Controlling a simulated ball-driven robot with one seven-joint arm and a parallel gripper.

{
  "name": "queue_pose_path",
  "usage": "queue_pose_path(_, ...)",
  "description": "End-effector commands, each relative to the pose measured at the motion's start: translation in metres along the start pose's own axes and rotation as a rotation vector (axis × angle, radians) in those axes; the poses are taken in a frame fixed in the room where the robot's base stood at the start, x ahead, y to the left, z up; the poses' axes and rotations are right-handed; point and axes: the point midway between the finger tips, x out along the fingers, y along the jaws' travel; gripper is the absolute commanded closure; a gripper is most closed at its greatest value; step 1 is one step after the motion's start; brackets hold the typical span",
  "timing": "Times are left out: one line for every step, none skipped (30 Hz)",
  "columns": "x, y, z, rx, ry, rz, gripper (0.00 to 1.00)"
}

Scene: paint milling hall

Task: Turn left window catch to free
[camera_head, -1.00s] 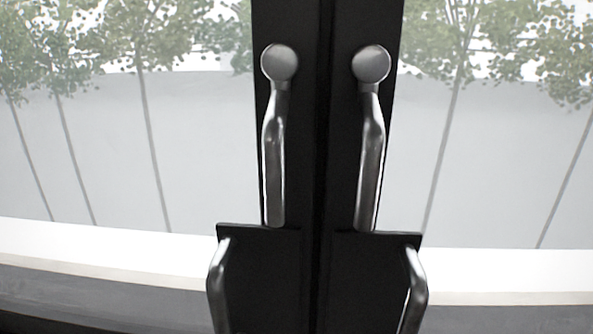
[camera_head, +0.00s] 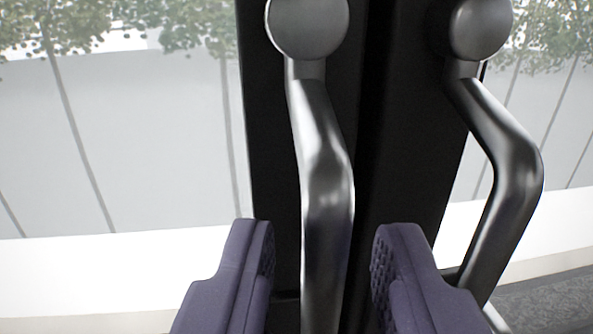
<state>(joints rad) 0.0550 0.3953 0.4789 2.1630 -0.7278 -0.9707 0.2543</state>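The left window catch (camera_head: 327,190) is a grey metal lever that hangs down from a round knob at the top of the left black frame. Its lower part lies between the two purple fingers of my gripper (camera_head: 318,245). The fingers are open, with a gap on each side of the lever. The lower end of the lever is out of the picture.
The right catch (camera_head: 508,170), a like metal lever, hangs from its own knob close to the right of my right finger. Black window frames (camera_head: 400,130) meet in the middle. Glass panes with trees beyond lie on both sides, above a pale sill (camera_head: 120,270).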

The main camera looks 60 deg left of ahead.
Motion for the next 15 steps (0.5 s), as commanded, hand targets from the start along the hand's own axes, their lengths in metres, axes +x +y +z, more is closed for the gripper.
queue_pose_path(0.007,-0.001,-0.001,0.001,-0.001,-0.002,0.67)
queue_pose_path(0.01,0.0,-0.001,0.0,0.0,-0.001,0.67)
queue_pose_path(0.013,0.0,-0.001,0.0,0.0,0.0,0.67)
queue_pose_path(0.015,0.0,-0.001,0.0,0.0,0.0,0.67)
queue_pose_path(0.016,0.0,-0.001,0.0,0.0,0.0,0.67)
queue_pose_path(0.018,0.0,-0.001,0.0,0.0,0.001,0.67)
queue_pose_path(0.018,0.0,0.0,0.0,0.0,0.001,0.67)
queue_pose_path(0.018,0.0,0.0,-0.001,0.0,0.001,0.67)
queue_pose_path(0.018,0.0,0.0,-0.001,0.0,0.001,0.67)
queue_pose_path(0.018,0.0,0.0,-0.001,0.0,0.001,0.67)
queue_pose_path(0.018,0.0,0.0,-0.001,0.0,0.001,0.67)
queue_pose_path(0.018,0.0,0.0,-0.001,0.0,0.001,0.67)
queue_pose_path(0.018,0.0,0.0,-0.001,0.0,0.001,0.69)
queue_pose_path(0.018,0.0,0.0,-0.001,-0.001,0.001,0.76)
queue_pose_path(0.018,0.0,0.0,-0.001,-0.001,0.001,0.85)
